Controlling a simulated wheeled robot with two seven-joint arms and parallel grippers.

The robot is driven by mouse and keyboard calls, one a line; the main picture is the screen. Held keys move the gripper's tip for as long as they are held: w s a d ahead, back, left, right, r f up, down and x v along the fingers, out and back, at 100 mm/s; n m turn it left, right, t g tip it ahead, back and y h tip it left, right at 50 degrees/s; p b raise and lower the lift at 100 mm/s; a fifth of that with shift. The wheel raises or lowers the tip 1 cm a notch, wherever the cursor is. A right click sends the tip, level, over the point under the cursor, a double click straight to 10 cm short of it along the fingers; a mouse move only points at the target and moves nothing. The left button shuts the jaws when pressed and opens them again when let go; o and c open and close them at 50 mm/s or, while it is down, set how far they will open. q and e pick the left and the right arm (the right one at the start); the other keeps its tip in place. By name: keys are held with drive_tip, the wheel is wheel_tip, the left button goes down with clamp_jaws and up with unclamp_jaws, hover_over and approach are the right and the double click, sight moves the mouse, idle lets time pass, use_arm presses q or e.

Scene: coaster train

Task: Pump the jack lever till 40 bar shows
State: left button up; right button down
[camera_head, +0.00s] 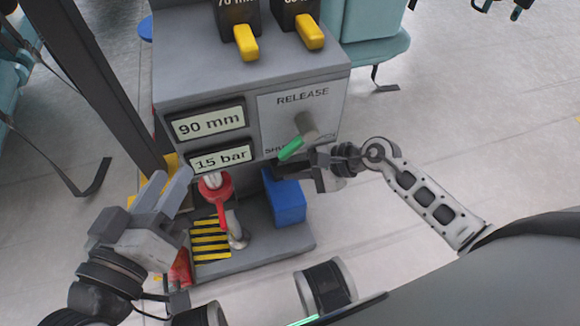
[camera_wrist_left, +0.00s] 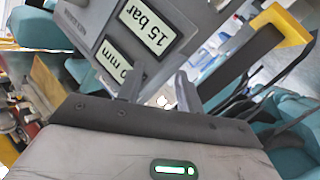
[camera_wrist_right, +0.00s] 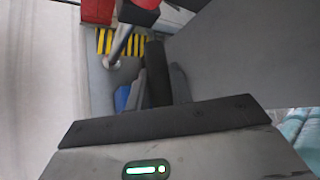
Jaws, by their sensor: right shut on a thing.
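The grey jack unit (camera_head: 185,85) shows 90 mm on its upper display (camera_head: 208,122) and 15 bar on its lower display (camera_head: 221,157). The red jack lever (camera_head: 222,200) stands below the displays above a steel post. My left gripper (camera_head: 166,190) is open and empty, left of the lever and apart from it; its two fingers (camera_wrist_left: 160,90) show spread in the left wrist view. My right gripper (camera_head: 300,168) is at the release lever (camera_head: 291,148) with its green part, and is shut on it. In the right wrist view a dark bar (camera_wrist_right: 157,75) lies between the fingers. The gripper hides part of the SHUT label.
A blue block (camera_head: 287,200) stands on the base right of the lever, near yellow-black stripes (camera_head: 210,240). Two yellow switches (camera_head: 246,42) are on top. A dark post (camera_head: 95,75) rises at left. Teal seats (camera_head: 370,45) stand behind. Floor at right is clear.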

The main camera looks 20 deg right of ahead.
drive_tip(key=c, duration=1.4)
unclamp_jaws()
drive_tip(key=shift+w+r, duration=0.15)
drive_tip(key=shift+r, duration=0.05)
drive_tip(key=shift+o, duration=0.7)
use_arm(q)
drive_tip(key=shift+r, duration=0.1)
use_arm(e)
drive_tip(key=shift+f, duration=0.1)
drive_tip(key=shift+s+d+r, duration=0.25)
drive_tip(key=shift+s+d, duration=0.1)
use_arm(q)
drive_tip(key=a+f+m+g+y+p, duration=0.1)
drive_tip(key=p, duration=0.2)
drive_tip(key=shift+s+f+p, duration=0.1)
drive_tip(key=shift+p, duration=0.25)
use_arm(e)
drive_tip(key=v, duration=1.5)
drive_tip(key=shift+a, duration=0.1)
